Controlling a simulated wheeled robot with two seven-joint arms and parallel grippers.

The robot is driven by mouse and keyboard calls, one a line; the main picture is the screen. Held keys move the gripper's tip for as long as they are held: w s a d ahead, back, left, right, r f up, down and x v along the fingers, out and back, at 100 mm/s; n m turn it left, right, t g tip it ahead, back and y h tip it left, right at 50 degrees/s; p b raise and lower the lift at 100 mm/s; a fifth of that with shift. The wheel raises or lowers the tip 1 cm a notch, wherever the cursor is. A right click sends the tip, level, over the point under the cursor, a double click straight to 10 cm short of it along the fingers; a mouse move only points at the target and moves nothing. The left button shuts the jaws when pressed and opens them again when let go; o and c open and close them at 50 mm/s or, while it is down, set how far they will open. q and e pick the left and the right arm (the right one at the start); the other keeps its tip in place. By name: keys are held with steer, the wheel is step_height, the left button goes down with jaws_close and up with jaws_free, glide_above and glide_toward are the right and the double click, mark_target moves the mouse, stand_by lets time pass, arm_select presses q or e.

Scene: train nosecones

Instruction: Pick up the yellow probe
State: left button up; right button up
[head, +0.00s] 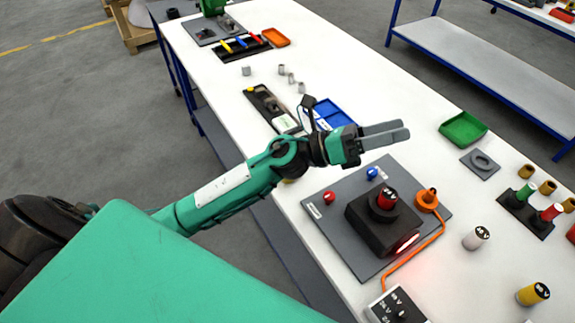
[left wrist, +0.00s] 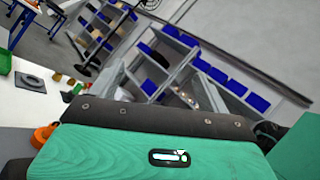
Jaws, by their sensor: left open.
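A slim yellow probe (head: 226,46) lies in a black holder (head: 241,50) near the far end of the white table, with a blue probe (head: 240,41) and a red probe (head: 257,38) beside it. My left gripper (head: 390,133) is over the near half of the table, above and behind the black block, far from the yellow probe. Its two grey fingers point right; it is open, with nothing seen between them. The left wrist view shows my gripper's green and black housing, but not the yellow probe. My right gripper is not in view.
A grey panel (head: 322,211) carries a black block (head: 371,231) with a red-topped cylinder. A blue tray (head: 334,112), an orange tray (head: 276,37) and a green tray (head: 463,129) stand on the table.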

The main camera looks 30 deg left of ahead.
arm_select(q)
step_height(320, 180, down, 11)
steer(key=s+a+m+g+y, duration=0.1)
steer(key=a+m+g+y, duration=0.1)
steer(key=m+g+y, duration=1.15)
steer(key=w+a+m+t+y, duration=0.1)
steer(key=a+m+y, duration=0.1)
steer(key=a, duration=0.4)
steer(key=w+a+m+t+y, duration=0.1)
steer(key=w+a+m+y, duration=0.1)
steer(key=a, duration=0.4)
steer(key=w+a+m+t+y, duration=0.1)
steer(key=w+a+m+y, duration=0.1)
steer(key=a, duration=0.5)
steer(key=shift+w+f+m+t+y, duration=0.2)
steer(key=shift+f+m+t+y, duration=0.05)
steer(key=shift+f+m+y, duration=0.1)
steer(key=shift+a, duration=0.35)
step_height(320, 180, down, 8)
steer(key=shift+f+p, duration=0.1)
steer(key=shift+p, duration=0.95)
steer(key=shift+f+p, duration=0.35)
steer(key=shift+p, duration=0.05)
steer(key=f+p, duration=0.2)
steer(key=f, duration=0.2)
steer(key=shift+a, duration=0.2)
steer(key=shift+f, duration=0.3)
steer(key=c, duration=1.1)
